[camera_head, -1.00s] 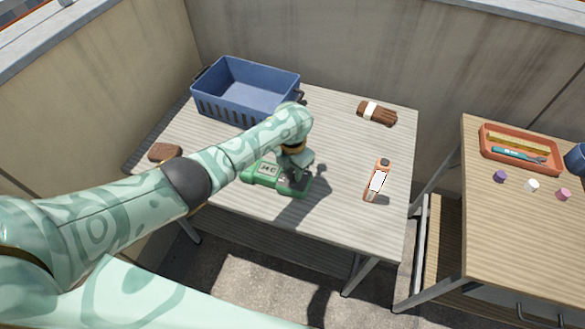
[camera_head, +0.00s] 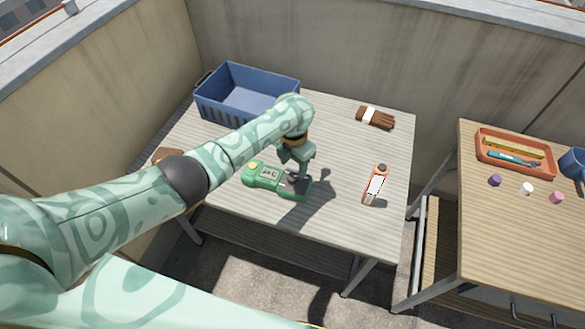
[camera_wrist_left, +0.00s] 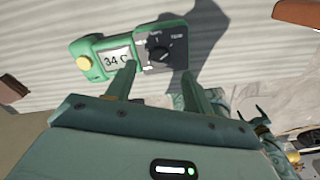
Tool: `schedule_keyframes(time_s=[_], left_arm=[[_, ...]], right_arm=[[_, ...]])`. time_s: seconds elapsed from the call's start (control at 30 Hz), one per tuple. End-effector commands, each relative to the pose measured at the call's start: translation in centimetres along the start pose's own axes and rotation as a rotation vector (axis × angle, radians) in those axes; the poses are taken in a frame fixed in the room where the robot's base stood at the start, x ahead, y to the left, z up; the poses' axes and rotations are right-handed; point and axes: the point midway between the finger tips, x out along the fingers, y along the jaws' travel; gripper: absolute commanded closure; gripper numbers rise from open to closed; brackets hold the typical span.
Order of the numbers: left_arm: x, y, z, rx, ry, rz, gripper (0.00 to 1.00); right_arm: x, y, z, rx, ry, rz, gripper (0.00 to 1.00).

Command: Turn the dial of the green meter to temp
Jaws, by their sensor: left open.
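The green meter (camera_head: 268,176) lies on the grey slatted table in the head view, with a yellow button and a small display. In the left wrist view the meter (camera_wrist_left: 92,46) shows a display reading about "34 C". Its black dial (camera_wrist_left: 158,52) sits on a dark panel with small labels, one at the upper right reading like "temp". Where the dial points is too small to tell. My left gripper (camera_wrist_left: 158,74) is open, its two fingers pointing at the dial end of the meter, apart from the dial. In the head view my left gripper (camera_head: 299,181) hangs over that end and partly hides it.
A blue crate (camera_head: 205,106) stands at the table's back left. A brown object (camera_head: 166,155) is at left. A second table (camera_head: 500,235) at right holds an orange tray (camera_head: 487,161).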

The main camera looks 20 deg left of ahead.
Motion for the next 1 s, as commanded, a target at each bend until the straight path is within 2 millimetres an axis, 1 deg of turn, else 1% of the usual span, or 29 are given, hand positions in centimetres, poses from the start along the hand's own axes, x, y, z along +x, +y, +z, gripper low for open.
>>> schedule_keyframes(time_s=[0.03, 0.1, 0.2, 0.3, 0.4, 0.5, 0.6, 1.0], left_arm=[[-2.4, 0.1, 0.1, 0.001, -0.006, 0.003, 0.48], [-4.3, 0.1, 0.1, 0.001, -0.005, 0.003, 0.48], [-6.9, 0.1, 0.0, 0.001, -0.004, 0.003, 0.48], [-8.9, 0.1, 0.1, 0.0, -0.004, 0.001, 0.48], [-10.4, 0.0, 0.0, 0.0, -0.002, 0.001, 0.48], [-11.2, 0.0, 0.0, 0.0, -0.001, 0.001, 0.48], [-11.4, 0.1, 0.0, 0.0, 0.001, 0.002, 0.48], [-11.4, 0.0, 0.0, 0.0, 0.001, 0.001, 0.48]], right_arm=[[-1.4, 0.1, -0.4, 0.0, 0.007, 0.002, 0.18], [-2.4, 0.2, -0.6, 0.0, 0.011, 0.004, 0.18], [-3.5, 0.3, -0.9, 0.0, 0.016, 0.005, 0.18], [-4.4, 0.4, -1.1, 0.0, 0.019, 0.006, 0.18], [-5.0, 0.4, -1.2, 0.0, 0.021, 0.007, 0.18], [-5.3, 0.4, -1.2, 0.0, 0.022, 0.007, 0.18], [-5.3, 0.4, -1.3, 0.0, 0.022, 0.007, 0.18], [-5.3, 0.4, -1.2, 0.0, 0.022, 0.007, 0.18]])
